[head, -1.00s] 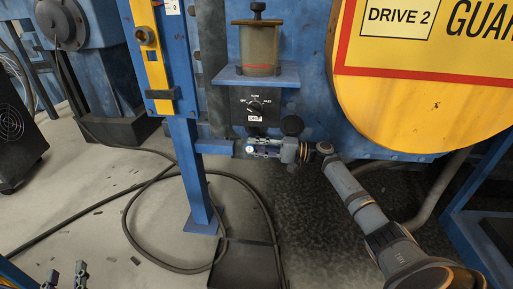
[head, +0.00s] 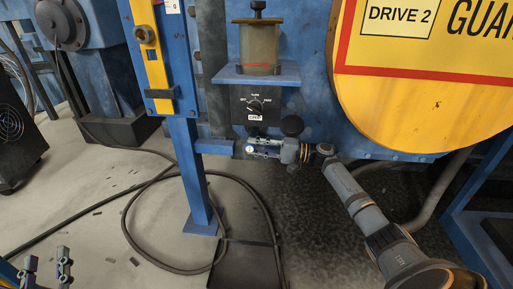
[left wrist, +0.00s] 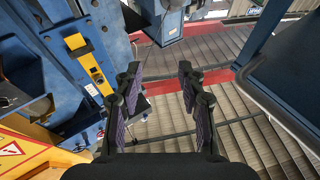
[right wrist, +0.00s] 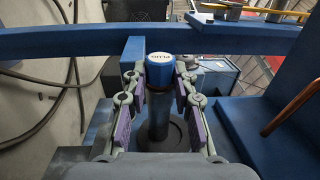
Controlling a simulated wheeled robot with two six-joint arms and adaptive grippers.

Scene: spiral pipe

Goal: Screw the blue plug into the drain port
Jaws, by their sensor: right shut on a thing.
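The blue plug (right wrist: 160,70), with a white lettered end, sits between the fingers of my right gripper (right wrist: 161,82) in the right wrist view. A dark cylinder (right wrist: 158,110) with a round dark base stands directly under it in that picture. I cannot tell whether this is the drain port or how deep any thread sits. In the head view my right gripper (head: 264,147) points left, below the dial box; the plug's pale end (head: 249,149) shows at its fingertips. My left gripper (left wrist: 159,90) is open and empty, well away from the plug; it shows at the lower left in the head view (head: 46,268).
A blue post (head: 192,180) stands left of my right gripper. A dial box (head: 256,105) and a shelf (head: 256,76) are above it. The yellow guard (head: 420,100) is at the right. Black hoses (head: 130,215) lie across the floor.

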